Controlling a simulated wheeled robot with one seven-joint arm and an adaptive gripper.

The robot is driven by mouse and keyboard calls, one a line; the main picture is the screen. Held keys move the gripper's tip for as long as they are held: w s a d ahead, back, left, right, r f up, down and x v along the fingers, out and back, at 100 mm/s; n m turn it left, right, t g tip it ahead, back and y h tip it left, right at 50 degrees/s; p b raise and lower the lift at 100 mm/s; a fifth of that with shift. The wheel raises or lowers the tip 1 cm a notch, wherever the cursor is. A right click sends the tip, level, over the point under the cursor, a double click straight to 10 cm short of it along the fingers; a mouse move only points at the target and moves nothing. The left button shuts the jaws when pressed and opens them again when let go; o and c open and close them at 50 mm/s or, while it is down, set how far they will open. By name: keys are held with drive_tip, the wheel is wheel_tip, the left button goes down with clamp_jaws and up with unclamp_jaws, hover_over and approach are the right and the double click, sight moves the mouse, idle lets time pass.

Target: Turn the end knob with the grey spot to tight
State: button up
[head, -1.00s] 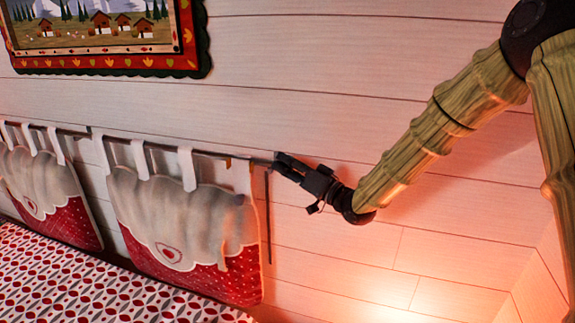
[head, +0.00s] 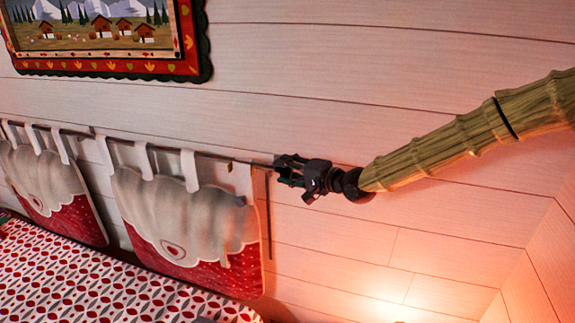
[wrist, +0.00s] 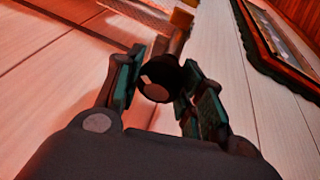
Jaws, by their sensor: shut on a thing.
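The end knob (wrist: 158,82) is dark and round, with a small pale grey spot on its face, and sits at the near end of the rod (wrist: 178,32) in the wrist view. My gripper (wrist: 164,66) is shut on the knob, with one finger on each side of it. In the head view my gripper (head: 279,171) is at the right end of the curtain rod (head: 213,156), close to the wall. The knob is hidden by the fingers there.
Red and white cushions (head: 190,225) hang by loops from the rod, above a patterned bed (head: 110,285). A framed picture (head: 150,69) hangs above on the plank wall. The wall right of the rod's end is clear.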

drive_tip(key=shift+d+m+g, duration=0.1)
drive_tip(key=shift+m+g, duration=0.5)
drive_tip(key=shift+m, duration=0.6)
drive_tip(key=o, duration=1)
drive_tip(key=shift+o, duration=0.2)
